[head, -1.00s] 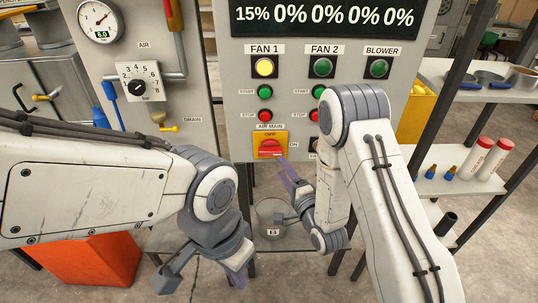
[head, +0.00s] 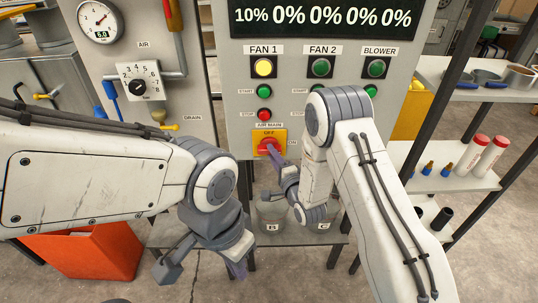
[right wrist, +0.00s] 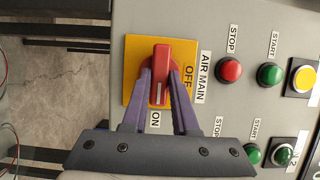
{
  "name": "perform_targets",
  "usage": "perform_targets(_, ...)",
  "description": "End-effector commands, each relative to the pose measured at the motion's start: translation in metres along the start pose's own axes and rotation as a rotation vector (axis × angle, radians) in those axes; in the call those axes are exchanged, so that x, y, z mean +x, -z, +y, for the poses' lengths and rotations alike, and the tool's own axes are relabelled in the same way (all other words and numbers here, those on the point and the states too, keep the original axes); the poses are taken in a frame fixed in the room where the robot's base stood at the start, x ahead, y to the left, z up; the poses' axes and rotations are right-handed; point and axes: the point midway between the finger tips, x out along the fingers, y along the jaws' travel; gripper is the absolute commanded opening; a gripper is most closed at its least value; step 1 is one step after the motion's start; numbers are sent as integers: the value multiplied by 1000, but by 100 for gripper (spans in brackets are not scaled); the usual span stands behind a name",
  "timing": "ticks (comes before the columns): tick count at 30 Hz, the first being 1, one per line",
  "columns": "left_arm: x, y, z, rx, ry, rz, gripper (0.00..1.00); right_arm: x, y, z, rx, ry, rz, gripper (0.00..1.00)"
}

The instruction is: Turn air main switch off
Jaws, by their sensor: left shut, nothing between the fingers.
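The air main switch is a red rotary handle (right wrist: 162,60) on a yellow plate (right wrist: 132,70), with OFF and ON labels. It also shows in the head view (head: 265,146). In the right wrist view the handle's white mark points toward ON. My right gripper (right wrist: 160,78) has its purple fingers on both sides of the handle, appearing closed on it; in the head view its fingertips (head: 273,152) partly cover the handle. My left gripper (head: 238,270) is shut and empty, low in front of the panel and away from the switch.
Red STOP (right wrist: 229,69) and green START (right wrist: 270,75) buttons sit close to the switch. Buckets (head: 272,222) stand on a low shelf below the panel. A shelf unit (head: 455,180) is at the right, and an orange bin (head: 90,250) at the lower left.

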Motion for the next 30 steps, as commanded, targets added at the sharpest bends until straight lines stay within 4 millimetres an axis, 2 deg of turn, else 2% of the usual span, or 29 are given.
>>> perform_targets(1,0,-1,0,0,1,0,0,7,-22,0,0,2,-14,0)
perform_targets(2,0,0,0,0,0,0,0,4,-12,0,0,0,-4,0)
perform_targets(4,0,0,0,0,0,0,0,2,-6,0,-2,-1,-4,0)
perform_targets(14,1,0,0,0,0,0,0,-1,1,-1,-99,-41,-1,0)
perform_targets(30,9,0,-1,0,0,0,0,-1,2,-5,-539,-226,8,0)
